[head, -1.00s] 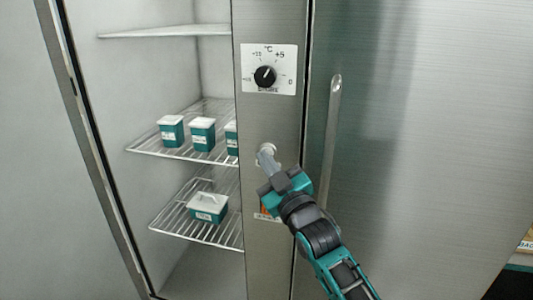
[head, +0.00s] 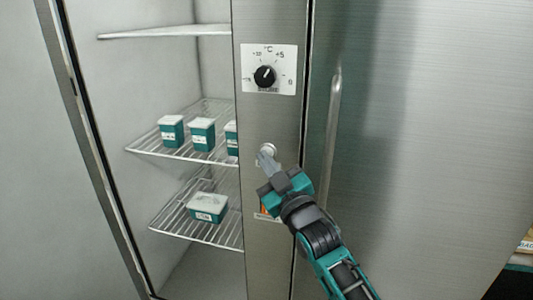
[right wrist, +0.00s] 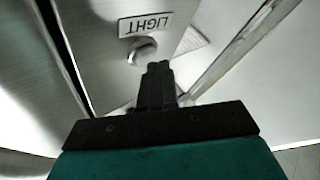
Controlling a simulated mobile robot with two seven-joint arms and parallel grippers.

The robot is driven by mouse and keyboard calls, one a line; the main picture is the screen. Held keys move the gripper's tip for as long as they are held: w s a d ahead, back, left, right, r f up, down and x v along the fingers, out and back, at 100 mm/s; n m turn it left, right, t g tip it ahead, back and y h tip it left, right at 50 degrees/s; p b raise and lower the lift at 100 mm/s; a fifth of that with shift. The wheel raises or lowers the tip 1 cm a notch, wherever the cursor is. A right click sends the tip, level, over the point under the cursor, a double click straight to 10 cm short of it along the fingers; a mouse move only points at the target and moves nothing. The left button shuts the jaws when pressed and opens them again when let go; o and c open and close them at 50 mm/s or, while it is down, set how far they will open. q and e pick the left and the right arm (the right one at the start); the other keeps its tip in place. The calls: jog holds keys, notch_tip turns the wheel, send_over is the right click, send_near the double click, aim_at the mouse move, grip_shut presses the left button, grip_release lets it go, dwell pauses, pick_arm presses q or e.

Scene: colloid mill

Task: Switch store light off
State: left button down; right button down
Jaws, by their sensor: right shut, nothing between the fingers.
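The store light button (head: 268,149) is a round pale knob on the steel strip between the open store and the closed door. In the right wrist view the button (right wrist: 142,52) sits beside a plate reading LIGHT (right wrist: 146,24). My right gripper (head: 266,157) is shut and empty, its fingertips just below the button in the head view. In the right wrist view its fingertips (right wrist: 158,68) are close beside the button; I cannot tell whether they touch it. My left gripper is not in view.
The open store has wire shelves (head: 180,228) with several green tubs (head: 202,133). A temperature dial (head: 265,76) is above the button. A long vertical door handle (head: 331,130) stands out close to the right of my right gripper.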

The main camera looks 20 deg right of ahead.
jog(key=shift+w+d, duration=0.1)
dwell(0.5)
jog(key=shift+w+d, duration=0.2)
jog(key=shift+w, duration=0.05)
dwell(0.3)
jog(key=shift+s+a+p, duration=0.25)
jog(key=shift+s+p, duration=0.1)
jog(key=shift+p, duration=0.05)
jog(key=s+a+p, duration=0.2)
jog(key=s+a, duration=0.1)
jog(key=s, duration=0.2)
jog(key=shift+a+p, duration=0.2)
jog(key=shift+p, duration=0.1)
